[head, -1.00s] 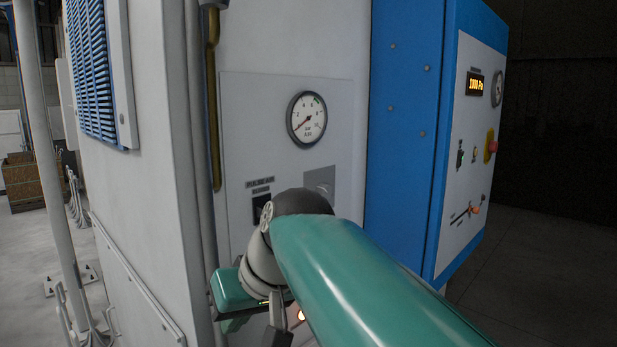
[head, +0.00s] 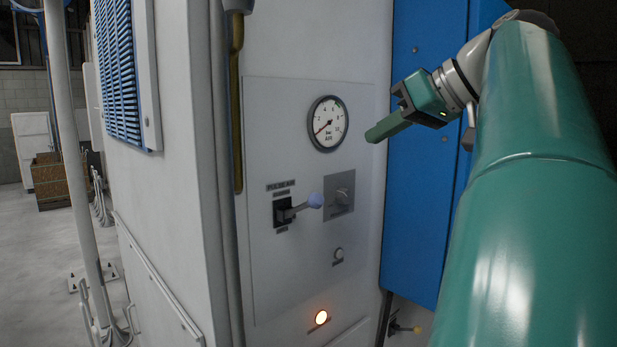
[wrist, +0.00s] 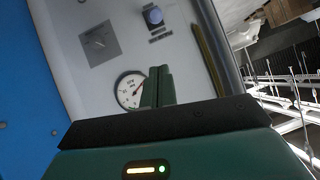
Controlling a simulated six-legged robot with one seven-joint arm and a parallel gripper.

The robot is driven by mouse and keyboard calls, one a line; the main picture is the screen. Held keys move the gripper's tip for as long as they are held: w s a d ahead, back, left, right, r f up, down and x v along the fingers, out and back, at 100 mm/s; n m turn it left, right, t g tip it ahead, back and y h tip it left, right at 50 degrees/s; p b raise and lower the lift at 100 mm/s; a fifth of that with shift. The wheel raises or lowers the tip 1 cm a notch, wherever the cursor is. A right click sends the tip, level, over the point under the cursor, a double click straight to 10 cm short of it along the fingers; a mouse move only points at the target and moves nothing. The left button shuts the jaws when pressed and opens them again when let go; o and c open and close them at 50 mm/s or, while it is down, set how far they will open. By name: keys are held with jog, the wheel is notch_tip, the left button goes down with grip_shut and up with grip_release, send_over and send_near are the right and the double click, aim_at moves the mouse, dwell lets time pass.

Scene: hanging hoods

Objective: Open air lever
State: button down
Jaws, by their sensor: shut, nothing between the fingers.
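The air lever (head: 305,205) has a pale blue ball knob and a dark base on the grey panel, under a "PULSE AIR" label. It sticks out toward the right in the head view. Its knob also shows at the top of the wrist view (wrist: 153,16). My gripper (head: 374,136) is shut and empty. It is up and to the right of the lever, apart from it, pointing left near the gauge. In the wrist view its closed green fingers (wrist: 158,86) overlap the gauge's edge.
A round pressure gauge (head: 328,123) sits above the lever. A grey knob plate (head: 341,194) is right beside it, with a small button (head: 338,254) and a lit orange lamp (head: 321,317) below. A blue cabinet (head: 425,210) stands at the right. A vertical pipe (head: 237,120) runs left of the panel.

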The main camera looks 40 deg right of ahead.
send_over(320, 194)
jog(key=s+d, duration=0.2)
jog(key=s, duration=0.1)
notch_tip(320, 194, down, 5)
jog(key=f, duration=0.1)
jog(key=a+f, duration=0.1)
jog(key=f, duration=0.1)
jog(key=w+f, duration=0.1)
jog(key=shift+a+f, duration=0.15)
jog(key=shift+a, duration=0.05)
jog(key=shift+f, duration=0.1)
jog(key=shift+s+f+t, duration=0.3)
jog(key=shift+f+t, duration=0.05)
jog(key=shift+t, duration=0.15)
jog(key=shift+f, duration=0.1)
